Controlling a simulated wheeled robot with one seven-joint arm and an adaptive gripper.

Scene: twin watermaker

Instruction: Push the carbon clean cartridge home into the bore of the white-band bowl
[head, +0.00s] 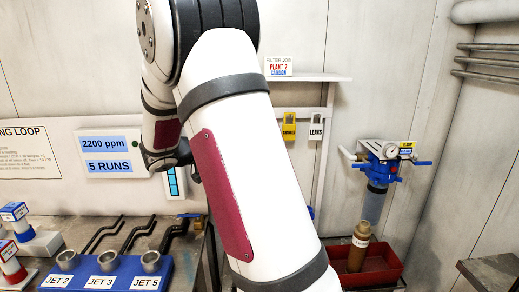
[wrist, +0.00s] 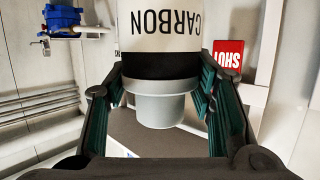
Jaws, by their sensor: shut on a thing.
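The carbon cartridge (wrist: 160,38) fills the upper middle of the wrist view. It has a white band with CARBON upside down in the picture, a black band and a pale grey stepped end. My gripper (wrist: 163,75) is shut on it, with a teal-padded finger on each side. In the head view my arm covers the middle, and the gripper and cartridge are hidden behind it. I cannot make out the white-band bowl or its bore in either view, so I cannot tell how the cartridge stands to it.
A brown cartridge-like piece (head: 358,248) stands in a red tray (head: 392,275) at right. A blue filter head (head: 384,165) with a gauge and clear bowl (head: 373,203) hangs on the wall. A blue jet rack (head: 92,268) is at lower left. A red sign (wrist: 228,55) shows in the wrist view.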

